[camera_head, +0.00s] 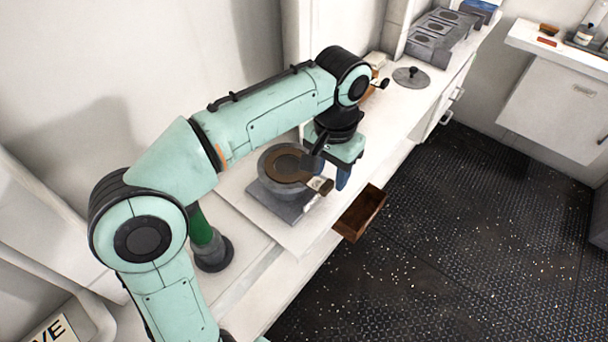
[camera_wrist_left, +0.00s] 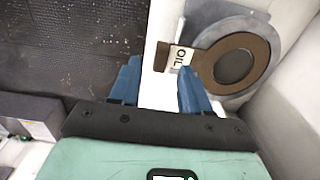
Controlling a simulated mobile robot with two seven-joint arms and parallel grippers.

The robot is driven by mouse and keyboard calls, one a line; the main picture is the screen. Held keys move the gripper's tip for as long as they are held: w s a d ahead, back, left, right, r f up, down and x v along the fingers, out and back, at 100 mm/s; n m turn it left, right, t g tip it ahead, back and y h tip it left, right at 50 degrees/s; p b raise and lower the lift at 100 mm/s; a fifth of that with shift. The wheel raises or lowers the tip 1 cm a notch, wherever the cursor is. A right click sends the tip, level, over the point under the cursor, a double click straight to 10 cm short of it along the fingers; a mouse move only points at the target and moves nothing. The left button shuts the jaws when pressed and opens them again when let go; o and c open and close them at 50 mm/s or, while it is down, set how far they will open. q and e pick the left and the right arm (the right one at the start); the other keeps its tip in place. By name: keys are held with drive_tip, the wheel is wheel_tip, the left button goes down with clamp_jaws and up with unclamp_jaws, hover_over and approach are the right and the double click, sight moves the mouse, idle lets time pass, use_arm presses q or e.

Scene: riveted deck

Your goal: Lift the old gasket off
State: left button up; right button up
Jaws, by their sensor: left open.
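The old gasket (camera_head: 284,165) is a flat brown ring with a tab, lying on a round grey metal flange (camera_head: 264,186) on the counter. In the left wrist view the gasket (camera_wrist_left: 206,62) has a tab with a white "OIL" label (camera_wrist_left: 181,57). My left gripper (camera_head: 341,176) points down just beside the tab. In the left wrist view its two blue fingers (camera_wrist_left: 157,82) are apart, with the right finger close to the tab or overlapping it in view. I cannot tell whether they touch. My right gripper is not in view.
A brown open drawer or box (camera_head: 360,213) juts out at the counter's front edge. A grey round lid with a knob (camera_head: 411,77) lies farther back on the counter. A green cylinder (camera_head: 208,238) stands left of the flange.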

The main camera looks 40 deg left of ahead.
use_arm(q)
wheel_tip(320, 180, down, 2)
drive_tip(key=shift+s+f, duration=0.1)
clamp_jaws()
